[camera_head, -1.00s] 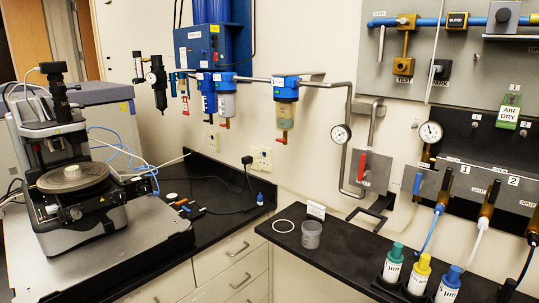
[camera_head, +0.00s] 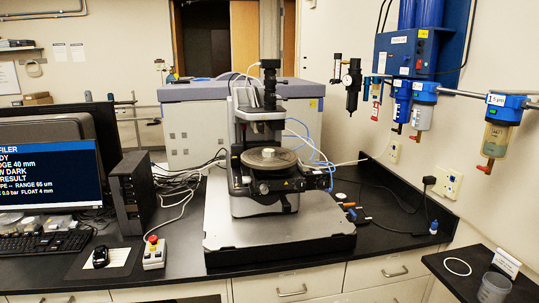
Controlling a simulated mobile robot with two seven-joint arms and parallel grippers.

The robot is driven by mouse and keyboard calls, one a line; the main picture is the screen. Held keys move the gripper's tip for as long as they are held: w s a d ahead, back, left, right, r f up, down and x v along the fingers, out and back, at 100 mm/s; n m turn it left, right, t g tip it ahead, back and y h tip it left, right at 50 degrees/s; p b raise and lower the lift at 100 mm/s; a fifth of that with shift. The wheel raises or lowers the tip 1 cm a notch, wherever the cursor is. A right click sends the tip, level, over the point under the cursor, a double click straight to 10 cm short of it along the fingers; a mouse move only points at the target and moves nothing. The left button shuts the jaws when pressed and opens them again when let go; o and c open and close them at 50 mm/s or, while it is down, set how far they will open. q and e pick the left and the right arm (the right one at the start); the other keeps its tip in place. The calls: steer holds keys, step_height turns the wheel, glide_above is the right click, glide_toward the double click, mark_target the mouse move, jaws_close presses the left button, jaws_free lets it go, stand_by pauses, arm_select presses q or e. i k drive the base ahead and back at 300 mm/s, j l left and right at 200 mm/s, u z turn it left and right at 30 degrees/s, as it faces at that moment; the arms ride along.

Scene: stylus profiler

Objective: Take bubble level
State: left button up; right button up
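The stylus profiler (camera_head: 265,150) stands on a grey slab (camera_head: 275,232) on the black bench. A small light round puck (camera_head: 268,153) sits on its dark round stage (camera_head: 285,160). A small white round disc (camera_head: 341,197) lies on the bench to the right of the profiler, near some small orange and dark tools (camera_head: 357,215). I cannot tell whether the puck, the disc or another thing is the bubble level. Neither of my grippers is in view.
A monitor (camera_head: 45,175), a keyboard (camera_head: 45,245), a mouse (camera_head: 100,257) and a red-button box (camera_head: 154,253) are on the left. A blue-capped bottle (camera_head: 433,227) stands at the right bench corner. A grey cup (camera_head: 494,289) and white ring (camera_head: 457,266) are on the side counter.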

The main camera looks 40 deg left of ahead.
mark_target(267, 153)
steer(key=i, duration=0.25)
steer(key=i+u, duration=0.35)
steer(key=i+l+u, duration=0.1)
steer(key=i+u, duration=0.2)
steer(key=i, duration=0.1)
